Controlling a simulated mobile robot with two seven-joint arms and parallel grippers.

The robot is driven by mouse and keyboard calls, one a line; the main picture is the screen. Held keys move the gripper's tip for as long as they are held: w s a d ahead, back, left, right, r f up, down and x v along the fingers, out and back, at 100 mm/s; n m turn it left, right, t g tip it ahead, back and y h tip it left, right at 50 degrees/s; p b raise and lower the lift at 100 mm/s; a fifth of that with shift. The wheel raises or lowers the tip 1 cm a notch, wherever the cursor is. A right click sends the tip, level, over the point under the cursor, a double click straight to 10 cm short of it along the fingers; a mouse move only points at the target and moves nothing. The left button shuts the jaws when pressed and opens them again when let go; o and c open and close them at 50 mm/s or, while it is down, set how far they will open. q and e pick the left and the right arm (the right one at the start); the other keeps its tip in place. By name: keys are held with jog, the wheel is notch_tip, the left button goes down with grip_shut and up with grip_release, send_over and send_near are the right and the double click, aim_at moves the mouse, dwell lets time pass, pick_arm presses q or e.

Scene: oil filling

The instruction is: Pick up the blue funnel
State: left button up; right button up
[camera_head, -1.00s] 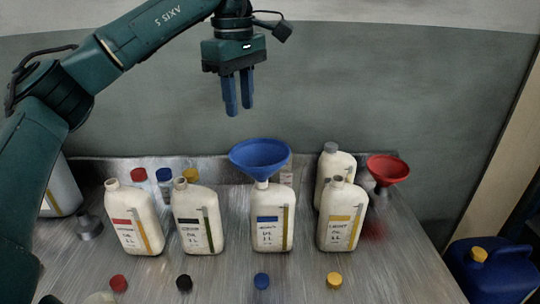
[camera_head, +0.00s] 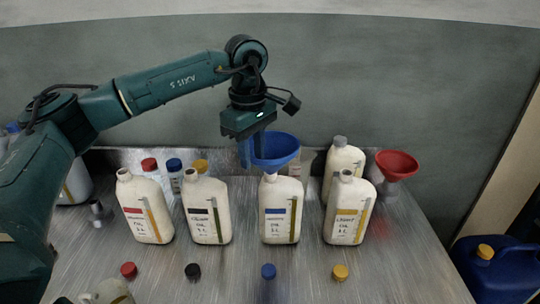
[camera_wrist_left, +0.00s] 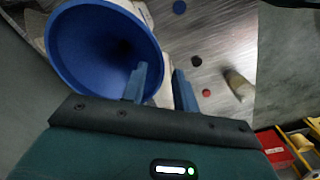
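The blue funnel (camera_head: 276,148) stands in the neck of the white oil bottle with the blue label (camera_head: 280,212). Its wide mouth (camera_wrist_left: 85,45) fills the upper left of the left wrist view. My left gripper (camera_head: 246,152) is at the left side of the funnel's rim, pointing down. In the left wrist view its two blue fingers (camera_wrist_left: 160,88) are apart, with one over the funnel mouth and the other outside the rim. The gap between them shows no firm grip. The funnel's spout is hidden in the bottle neck. My right gripper is not in view.
White oil bottles with red (camera_head: 145,210), black (camera_head: 206,212) and yellow (camera_head: 350,210) labels stand in the row. A red funnel (camera_head: 397,165) is at the right. Loose caps, such as the blue one (camera_head: 268,271), lie in front. A blue canister (camera_head: 495,270) stands far right.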

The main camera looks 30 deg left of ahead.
pick_arm(q)
jog(key=shift+f, duration=0.1)
grip_shut()
dwell(0.5)
